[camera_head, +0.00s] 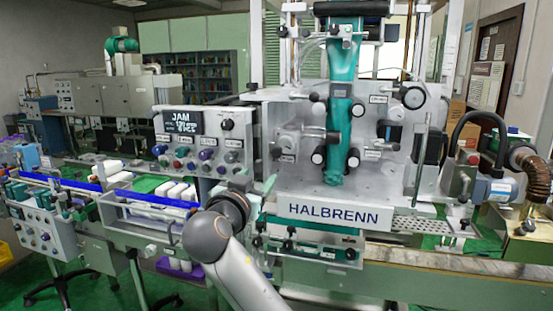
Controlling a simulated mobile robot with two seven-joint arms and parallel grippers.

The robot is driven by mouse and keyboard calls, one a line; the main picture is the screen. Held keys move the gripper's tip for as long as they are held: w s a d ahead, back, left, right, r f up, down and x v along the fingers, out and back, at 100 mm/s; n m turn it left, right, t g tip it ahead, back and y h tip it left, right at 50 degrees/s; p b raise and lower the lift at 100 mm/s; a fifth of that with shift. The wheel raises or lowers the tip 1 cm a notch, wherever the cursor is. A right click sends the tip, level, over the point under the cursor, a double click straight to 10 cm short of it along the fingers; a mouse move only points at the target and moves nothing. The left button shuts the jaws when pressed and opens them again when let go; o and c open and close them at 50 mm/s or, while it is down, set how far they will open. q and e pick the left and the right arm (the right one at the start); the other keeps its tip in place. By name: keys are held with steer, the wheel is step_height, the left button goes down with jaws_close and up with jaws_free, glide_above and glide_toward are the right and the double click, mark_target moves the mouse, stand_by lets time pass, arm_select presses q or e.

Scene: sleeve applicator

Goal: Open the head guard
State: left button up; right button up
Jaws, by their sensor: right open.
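The sleeve applicator marked HALBRENN (333,213) stands in the middle, with a teal sleeve film (340,125) running down its face past black-rimmed rollers. Pale upright posts (257,45) rise at its upper left and right. I cannot clearly make out a separate head guard panel or whether it is shut. A thin upright bar (421,150) stands at the right of the face. My right gripper (262,187) is in front of the machine's lower left corner, below the control panel. It is open, small and partly hidden by its wrist; I see nothing in it. My left gripper is out of view.
A control panel (203,140) with a display reading JAM stands left of the face. A conveyor with blue rails (150,199) and white bottles (176,191) runs at the left. A brown ribbed hose (530,170) and motor are at the right. Green floor shows at lower left.

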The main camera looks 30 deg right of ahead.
mark_target(276, 153)
steer(key=shift+m+g+h, duration=0.3)
steer(key=shift+m+h, duration=0.1)
steer(key=shift+m, duration=0.1)
steer(key=p+x, duration=0.1)
steer(key=x, duration=0.2)
steer(key=r+p+x, duration=0.1)
steer(key=x, duration=0.3)
steer(key=r+p+x, duration=0.1)
steer(key=x, duration=0.2)
steer(key=shift+d, duration=0.5)
steer(key=shift+p+x, duration=0.35)
steer(key=shift+x, duration=0.45)
steer(key=shift+f, duration=0.1)
jaws_close()
